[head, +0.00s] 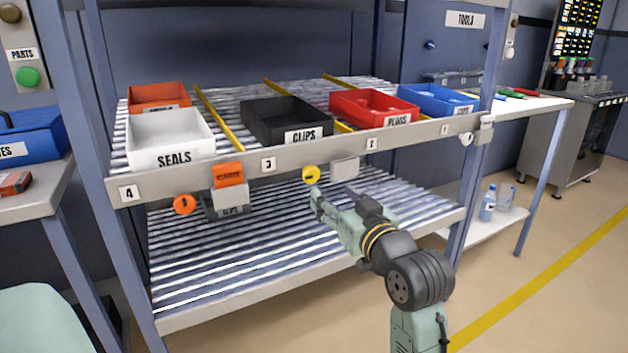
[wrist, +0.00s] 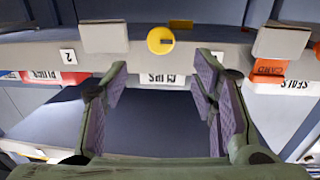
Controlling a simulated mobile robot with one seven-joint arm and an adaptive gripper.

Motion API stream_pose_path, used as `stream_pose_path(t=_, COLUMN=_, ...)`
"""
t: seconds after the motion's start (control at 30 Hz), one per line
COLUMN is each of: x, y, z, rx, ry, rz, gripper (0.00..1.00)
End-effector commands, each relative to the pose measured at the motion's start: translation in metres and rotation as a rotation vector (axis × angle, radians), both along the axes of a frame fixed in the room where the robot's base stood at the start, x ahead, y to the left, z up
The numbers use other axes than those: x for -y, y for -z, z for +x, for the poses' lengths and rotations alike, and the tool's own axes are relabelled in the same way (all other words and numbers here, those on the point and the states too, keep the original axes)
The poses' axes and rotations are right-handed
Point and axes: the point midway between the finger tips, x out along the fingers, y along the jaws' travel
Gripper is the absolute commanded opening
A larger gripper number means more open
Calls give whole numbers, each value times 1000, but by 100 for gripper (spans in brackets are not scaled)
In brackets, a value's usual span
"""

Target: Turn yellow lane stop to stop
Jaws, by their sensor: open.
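The yellow lane stop (head: 310,174) is a round knob on the front rail of the upper shelf, between labels 3 and 2. A short dark mark on it looks about level. In the wrist view the yellow lane stop (wrist: 160,41) is just beyond the fingertips and between them across the picture. My gripper (head: 335,193) is open and empty, below and slightly right of the knob in the head view. Its two purple-padded fingers (wrist: 162,76) are spread wide in the wrist view, and neither appears to touch the knob.
An orange lane stop (head: 184,204) and an orange card (head: 228,173) are on the rail to the left. A pale plate (head: 345,168) is close right of the yellow knob. Bins, including the black CLIPS bin (head: 287,121), stand above. The lower roller shelf (head: 270,255) is mostly clear.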

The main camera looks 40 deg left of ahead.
Motion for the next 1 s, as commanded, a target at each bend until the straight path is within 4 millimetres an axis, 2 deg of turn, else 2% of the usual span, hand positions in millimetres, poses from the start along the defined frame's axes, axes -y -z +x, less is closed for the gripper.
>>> stream_pose_path(t=0.4, x=-67, y=-2, z=27, rx=0, ry=-3, rz=0, gripper=53)
stream_pose_path(t=0.53, x=-84, y=-2, z=34, rx=2, ry=-2, rz=1, gripper=53)
stream_pose_path(t=0.7, x=-95, y=-1, z=39, rx=3, ry=0, rz=1, gripper=53)
stream_pose_path(t=1.0, x=-97, y=-1, z=40, rx=3, ry=0, rz=2, gripper=53)
